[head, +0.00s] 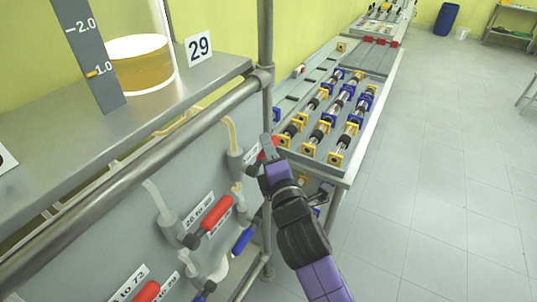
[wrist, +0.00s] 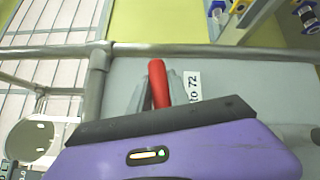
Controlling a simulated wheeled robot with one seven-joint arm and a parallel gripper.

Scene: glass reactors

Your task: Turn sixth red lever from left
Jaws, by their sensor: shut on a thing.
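In the head view, my gripper (head: 271,150) is at the right end of the grey valve panel, by the upright of the metal frame. A red lever (head: 264,153) shows partly behind it. The wrist view shows my gripper (wrist: 156,92) shut around this red lever (wrist: 158,80), one grey finger on each side. The lever's lower part is hidden by the purple gripper body. Two more red levers are in the head view: one in the middle of the panel (head: 216,215) and one at the bottom left (head: 146,292).
Blue levers (head: 243,240) sit below the red ones. A metal rail (head: 130,180) crosses in front of the panel. Beyond the frame stands a bench with rollers (head: 345,115). A glass vessel of amber liquid (head: 139,66) stands above.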

